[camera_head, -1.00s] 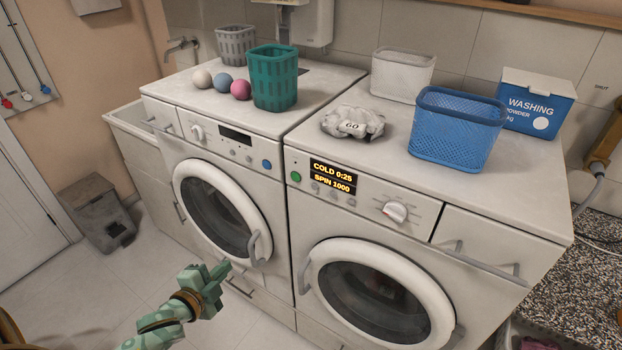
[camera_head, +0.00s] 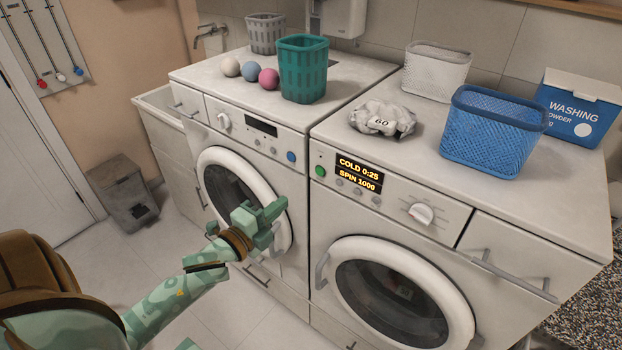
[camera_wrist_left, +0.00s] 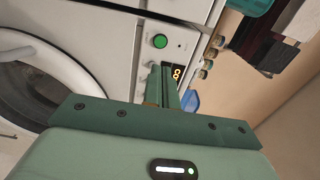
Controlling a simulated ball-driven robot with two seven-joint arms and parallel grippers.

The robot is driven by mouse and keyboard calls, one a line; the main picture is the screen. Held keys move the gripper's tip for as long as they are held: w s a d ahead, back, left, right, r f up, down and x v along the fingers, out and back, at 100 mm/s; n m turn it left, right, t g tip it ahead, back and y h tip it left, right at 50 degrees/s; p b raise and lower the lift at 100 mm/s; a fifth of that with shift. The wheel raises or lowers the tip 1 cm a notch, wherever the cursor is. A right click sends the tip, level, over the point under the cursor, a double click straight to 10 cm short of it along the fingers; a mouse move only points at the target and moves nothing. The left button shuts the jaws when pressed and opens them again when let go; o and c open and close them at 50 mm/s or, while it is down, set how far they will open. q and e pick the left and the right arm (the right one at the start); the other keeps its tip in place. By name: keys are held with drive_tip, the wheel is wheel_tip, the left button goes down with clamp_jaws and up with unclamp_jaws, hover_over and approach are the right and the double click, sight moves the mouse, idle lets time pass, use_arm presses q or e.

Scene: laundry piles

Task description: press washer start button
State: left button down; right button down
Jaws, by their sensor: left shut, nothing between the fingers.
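The washer (camera_head: 412,262) is the white machine on the right, with a lit display (camera_head: 358,173) reading COLD 0:25, SPIN 1000. A round green button (camera_head: 320,171) sits left of the display; it also shows in the left wrist view (camera_wrist_left: 160,41). My left gripper (camera_head: 274,210) is shut and empty, in front of the left machine's door, lower and left of the green button and apart from it. In the left wrist view its fingers (camera_wrist_left: 171,84) point toward the panel and partly cover the display. My right gripper is out of view.
The left machine (camera_head: 290,116) has a dark display and a blue button (camera_head: 291,156). A teal basket (camera_head: 303,70) and several balls stand on it. On the washer are a grey cloth bundle (camera_head: 382,117), a blue basket (camera_head: 490,133), a white basket (camera_head: 436,70) and a powder box (camera_head: 580,105).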

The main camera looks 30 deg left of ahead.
sight(318, 169)
use_arm(q)
drive_tip(key=w, duration=0.7)
drive_tip(key=w+d+b, duration=0.1)
drive_tip(key=w, duration=0.3)
drive_tip(key=shift+w, duration=0.45)
drive_tip(key=shift+w+r, duration=0.2)
drive_tip(key=shift+w, duration=0.35)
drive_tip(key=shift+a+r, duration=0.1)
